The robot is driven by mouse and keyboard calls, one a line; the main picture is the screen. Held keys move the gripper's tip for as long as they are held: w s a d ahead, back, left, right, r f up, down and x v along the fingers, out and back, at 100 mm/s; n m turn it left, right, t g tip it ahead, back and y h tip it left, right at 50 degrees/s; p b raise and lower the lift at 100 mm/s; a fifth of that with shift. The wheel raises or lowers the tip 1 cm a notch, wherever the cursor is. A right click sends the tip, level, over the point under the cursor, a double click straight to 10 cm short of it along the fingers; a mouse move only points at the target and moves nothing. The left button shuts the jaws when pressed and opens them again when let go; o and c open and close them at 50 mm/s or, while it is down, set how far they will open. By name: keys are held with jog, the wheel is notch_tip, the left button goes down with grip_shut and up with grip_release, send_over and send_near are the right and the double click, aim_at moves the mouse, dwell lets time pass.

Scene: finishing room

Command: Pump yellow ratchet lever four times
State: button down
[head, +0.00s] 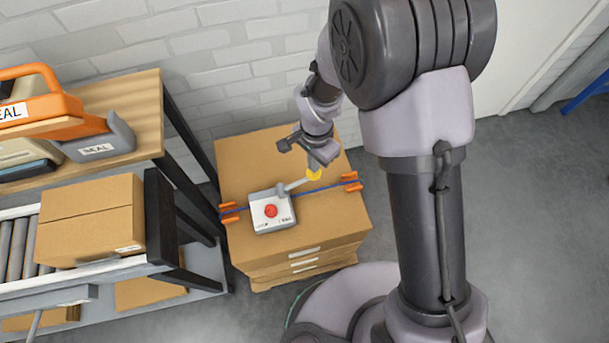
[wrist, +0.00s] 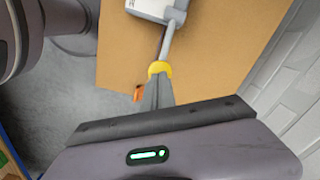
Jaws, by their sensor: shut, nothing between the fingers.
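The ratchet lever (head: 297,184) is a grey rod with a yellow end (head: 315,174), sticking out to the right from a white box with a red button (head: 271,211) on top of a cardboard carton. In the wrist view the yellow end (wrist: 159,68) sits right at the tips of my gripper (wrist: 158,85), and the grey rod (wrist: 171,38) runs up to the white box (wrist: 158,10). My gripper (head: 318,168) is shut with nothing between its fingers. Its tips are at the yellow end; whether they touch it I cannot tell.
A blue strap (head: 325,187) crosses the carton (head: 240,160) between orange corner pieces (head: 351,181). A shelf (head: 140,110) at the left holds an orange tool (head: 50,105) labelled SEAL. Another carton (head: 95,220) lies on a roller conveyor below. Open grey floor (head: 540,220) is at the right.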

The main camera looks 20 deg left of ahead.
jog(key=shift+f, duration=0.15)
jog(key=shift+f+b, duration=0.7)
jog(key=shift+f, duration=0.05)
jog(key=shift+f+b, duration=0.5)
jog(key=shift+d, duration=0.1)
